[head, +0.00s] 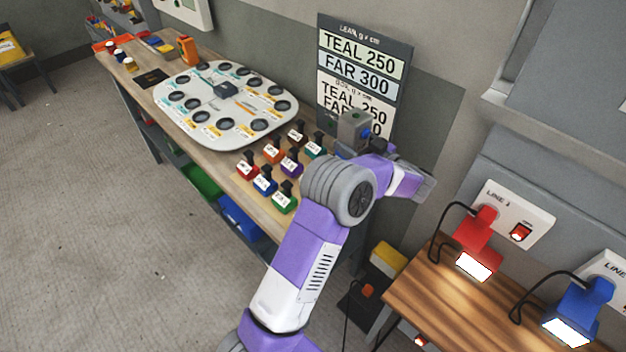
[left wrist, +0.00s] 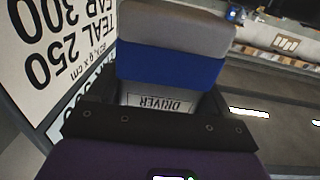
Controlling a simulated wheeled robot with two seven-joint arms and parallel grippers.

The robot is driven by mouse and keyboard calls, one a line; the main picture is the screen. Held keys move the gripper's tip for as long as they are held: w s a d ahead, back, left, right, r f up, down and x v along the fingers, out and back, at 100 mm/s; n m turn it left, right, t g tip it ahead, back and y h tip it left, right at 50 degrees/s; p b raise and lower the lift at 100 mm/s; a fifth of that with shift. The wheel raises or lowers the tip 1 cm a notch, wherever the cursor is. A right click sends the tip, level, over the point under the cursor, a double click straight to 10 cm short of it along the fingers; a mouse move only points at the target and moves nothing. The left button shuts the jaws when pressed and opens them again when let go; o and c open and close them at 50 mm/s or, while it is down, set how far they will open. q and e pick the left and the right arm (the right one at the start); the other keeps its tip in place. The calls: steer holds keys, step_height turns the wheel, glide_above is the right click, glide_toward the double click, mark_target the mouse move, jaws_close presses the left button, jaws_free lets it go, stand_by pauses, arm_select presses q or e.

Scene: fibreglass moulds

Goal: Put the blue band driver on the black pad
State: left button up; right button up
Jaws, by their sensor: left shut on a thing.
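My left gripper (head: 366,142) is shut on the blue band driver (head: 354,127), a grey block with a blue band, in front of the sign at the bench's right end. In the left wrist view the driver (left wrist: 172,68) fills the middle, its grey end away from the jaws, with an upside-down label reading DRIVER near the jaws. A dark flat pad with faint print, seemingly the black pad (head: 152,78), lies bare at the bench's left front edge, far from the gripper. My right gripper is not in view.
A white board (head: 226,137) with round dark wells covers the bench's middle. Several coloured, black-handled blocks (head: 263,184) stand to its right. An orange tool (head: 186,49) and small jars stand near the pad. The grey sign (head: 361,29) rises behind the gripper.

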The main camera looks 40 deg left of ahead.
arm_select(q)
steer(key=shift+f+n+g, duration=0.15)
steer(key=shift+n+g, duration=0.15)
steer(key=shift+w+f, duration=0.1)
steer(key=shift+f, duration=0.1)
step_height(320, 180, down, 5)
steer(key=shift+f+b, duration=0.2)
steer(key=shift+b, duration=0.65)
steer(key=shift+f+b, duration=0.4)
steer(key=shift+f, duration=1.6)
steer(key=shift+f, duration=0.2)
steer(key=o, duration=1.2)
